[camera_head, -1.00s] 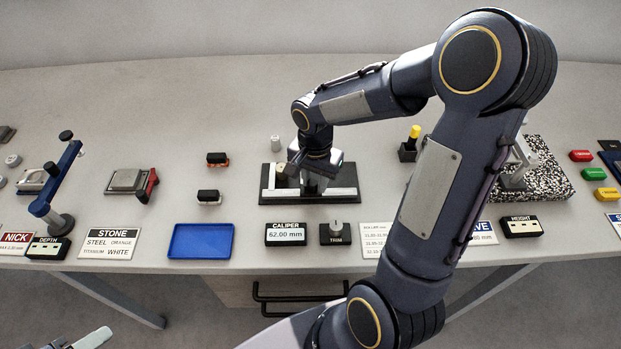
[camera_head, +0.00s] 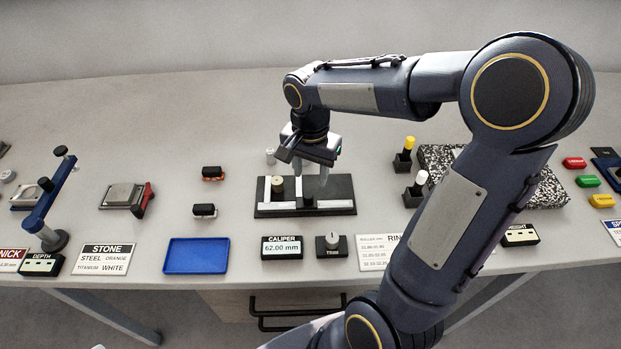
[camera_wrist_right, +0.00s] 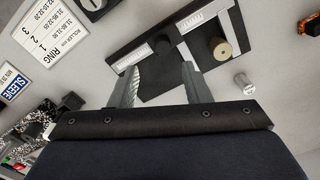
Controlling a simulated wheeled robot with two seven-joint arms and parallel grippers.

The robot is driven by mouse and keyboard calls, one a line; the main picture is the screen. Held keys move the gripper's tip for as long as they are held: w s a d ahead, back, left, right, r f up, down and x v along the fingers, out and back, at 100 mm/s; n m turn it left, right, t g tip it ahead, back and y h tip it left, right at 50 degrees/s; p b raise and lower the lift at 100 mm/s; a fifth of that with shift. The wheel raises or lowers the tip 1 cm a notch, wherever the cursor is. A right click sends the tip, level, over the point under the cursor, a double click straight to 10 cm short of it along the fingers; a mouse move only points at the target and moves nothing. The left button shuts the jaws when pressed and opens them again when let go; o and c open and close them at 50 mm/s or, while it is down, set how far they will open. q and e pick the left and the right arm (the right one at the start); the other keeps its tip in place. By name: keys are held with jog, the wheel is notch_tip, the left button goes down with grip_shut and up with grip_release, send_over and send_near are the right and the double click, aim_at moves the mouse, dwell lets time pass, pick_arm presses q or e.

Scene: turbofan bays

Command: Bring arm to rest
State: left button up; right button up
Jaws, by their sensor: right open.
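My right gripper (camera_head: 310,172) is open and empty, pointing down above the caliper fixture. The fixture is a black base (camera_head: 340,186) with pale bars. A brass cylinder (camera_head: 278,184) stands on it, left of the gripper. In the right wrist view, the open fingers (camera_wrist_right: 160,82) show bare table and part of the base between and beyond them. The brass cylinder (camera_wrist_right: 223,49) shows there too, apart from the fingers. The caliper display (camera_head: 282,248) reads 62.00 mm. My left gripper is not recognisable in view.
A blue tray (camera_head: 196,256) lies front left of the fixture, and a trim knob (camera_head: 331,244) in front. A small grey cylinder (camera_head: 270,156) stands behind it. Posts with yellow (camera_head: 409,143) and white (camera_head: 421,178) tops and a speckled plate (camera_head: 545,190) are to the right.

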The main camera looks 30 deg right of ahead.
jog(key=shift+r, duration=0.1)
dwell(0.4)
jog(key=s+a+r+n+t+y, duration=0.2)
jog(key=s+a+n, duration=0.1)
jog(key=s+n, duration=0.2)
jog(key=s+a+r+n+t+y, duration=0.1)
jog(key=s+a+n+t, duration=0.2)
jog(key=s, duration=0.7)
jog(key=shift+a+r+n+t+y, duration=0.35)
jog(key=shift+a+n, duration=0.25)
jog(key=shift+n, duration=0.5)
